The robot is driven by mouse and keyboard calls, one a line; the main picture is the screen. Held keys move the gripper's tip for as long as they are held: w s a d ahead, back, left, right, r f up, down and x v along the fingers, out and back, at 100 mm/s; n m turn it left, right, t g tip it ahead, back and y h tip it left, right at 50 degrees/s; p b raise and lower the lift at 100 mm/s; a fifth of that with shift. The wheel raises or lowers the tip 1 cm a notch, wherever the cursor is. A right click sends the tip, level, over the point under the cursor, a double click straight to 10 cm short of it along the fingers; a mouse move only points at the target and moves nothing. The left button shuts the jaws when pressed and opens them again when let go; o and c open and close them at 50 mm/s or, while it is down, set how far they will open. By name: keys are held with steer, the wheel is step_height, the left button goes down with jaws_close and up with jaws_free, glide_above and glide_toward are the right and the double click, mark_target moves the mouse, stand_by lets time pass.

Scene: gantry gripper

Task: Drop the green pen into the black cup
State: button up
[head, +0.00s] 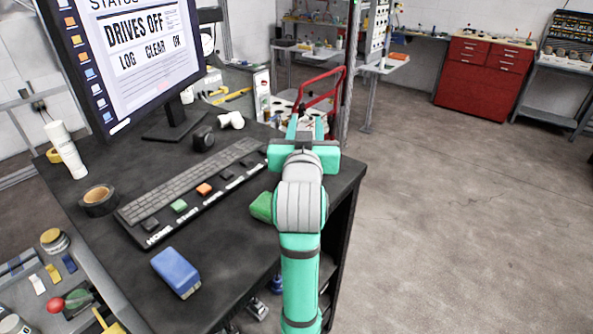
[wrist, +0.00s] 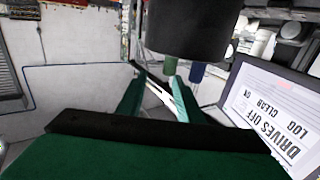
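My gripper (head: 305,124) reaches past the desk's far right corner, above desk height, pointing away from the head camera. In the wrist view, which is upside down, its two green fingers (wrist: 160,92) stand apart with only background visible between them. A large dark cylinder (wrist: 187,30), which looks like the black cup, hangs at the top of that view, close to the fingers. A green pen-like end (wrist: 170,66) and a blue one (wrist: 195,73) stick out of its rim side. In the head view I cannot make out this cup or the pen; my arm may hide them.
The black desk (head: 222,245) holds a monitor (head: 140,60), a keyboard (head: 190,185), a black tape roll (head: 99,200), a blue block (head: 176,272) and a green object (head: 262,207) partly behind my arm. A red hand truck (head: 322,92) stands beyond. The floor at right is clear.

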steer(key=s, duration=0.8)
steer(key=shift+s+a, duration=0.2)
steer(key=shift+s, duration=0.2)
steer(key=shift+w, duration=0.1)
